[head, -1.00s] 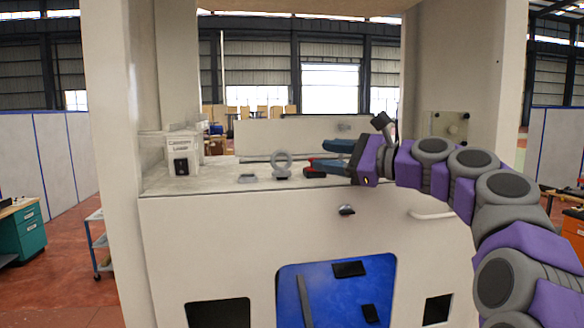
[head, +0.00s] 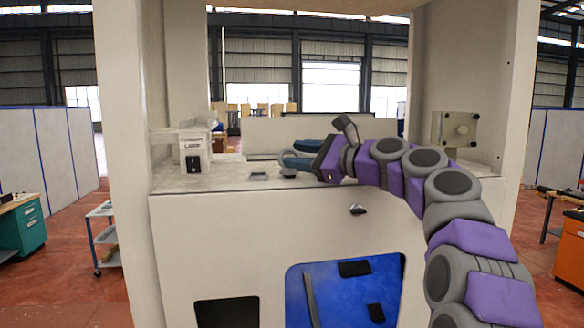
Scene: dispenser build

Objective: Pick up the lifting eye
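The lifting eye (head: 289,172) is a grey ring on a small base, standing on the pale counter (head: 215,180) of the machine, left of the picture's middle.
A small flat grey piece (head: 258,176) lies left of the eye. A white labelled box (head: 194,152) stands at the counter's left end. A low panel (head: 262,132) closes the back.

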